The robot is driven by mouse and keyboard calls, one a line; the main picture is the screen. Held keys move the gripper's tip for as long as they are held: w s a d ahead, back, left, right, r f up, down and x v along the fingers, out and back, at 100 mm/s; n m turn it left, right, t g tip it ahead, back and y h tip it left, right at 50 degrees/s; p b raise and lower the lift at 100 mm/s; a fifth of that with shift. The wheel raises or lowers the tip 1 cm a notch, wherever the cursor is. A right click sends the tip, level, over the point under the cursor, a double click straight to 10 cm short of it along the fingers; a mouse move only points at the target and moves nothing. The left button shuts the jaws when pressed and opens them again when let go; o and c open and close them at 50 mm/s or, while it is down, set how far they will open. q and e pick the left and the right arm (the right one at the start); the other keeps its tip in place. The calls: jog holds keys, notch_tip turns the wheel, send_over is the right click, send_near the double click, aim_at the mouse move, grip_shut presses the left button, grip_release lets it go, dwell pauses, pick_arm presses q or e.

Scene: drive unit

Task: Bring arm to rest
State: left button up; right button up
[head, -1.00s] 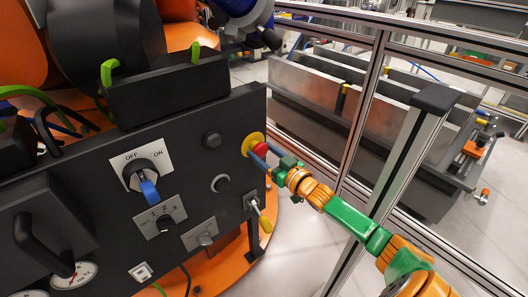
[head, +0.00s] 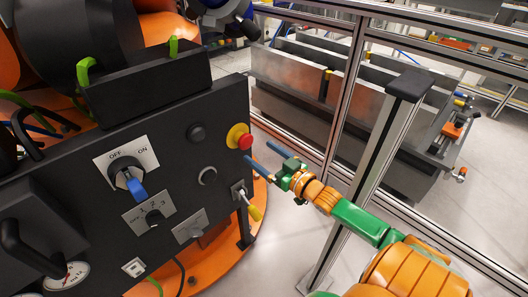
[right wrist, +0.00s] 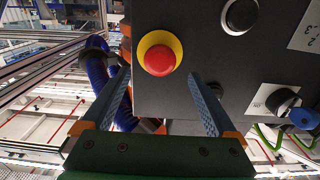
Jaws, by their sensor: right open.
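My right gripper (head: 257,151) is open, with its two blue fingers apart and nothing between them. Its arm, green and orange, comes in from the lower right of the head view. The gripper is just off the right edge of the black control panel (head: 95,215), close to the red emergency button (head: 246,142) on its yellow ring but apart from it. In the right wrist view the red button (right wrist: 159,60) shows beyond and between the open fingers (right wrist: 159,75). My left gripper is not in view.
The panel carries an OFF/ON switch with a blue handle (head: 134,186), a numbered selector (head: 153,217) and a yellow-tipped lever (head: 254,211). An aluminium fence post (head: 376,150) stands behind my right forearm. Pale floor (head: 290,235) is open below the arm.

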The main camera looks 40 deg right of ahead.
jog(key=shift+s, duration=0.3)
jog(key=s+f+m+g+h+p, duration=0.1)
jog(key=s+f+g+p, duration=0.25)
jog(key=s+f, duration=0.45)
jog(key=s+f+g+h+p, duration=0.25)
jog(key=s+f+g, duration=0.25)
jog(key=f, duration=0.8)
jog(key=s+a+f+n+g+p, duration=0.1)
jog(key=s+a+f+g, duration=0.1)
jog(key=s, duration=0.6)
jog(key=s+a+f+n+g+y+p, duration=0.1)
jog(key=s+a+f+g+p, duration=0.1)
jog(key=s+a, duration=0.5)
jog(key=s+a+f+g+y+p, duration=0.1)
jog(key=s+a+f+g, duration=0.3)
jog(key=s, duration=0.4)
jog(key=shift+s+a+f+n+p, duration=0.4)
jog(key=shift+a+f+p, duration=0.1)
jog(key=shift+a+f, duration=0.25)
jog(key=shift+w+g, duration=0.1)
jog(key=shift+g, duration=0.15)
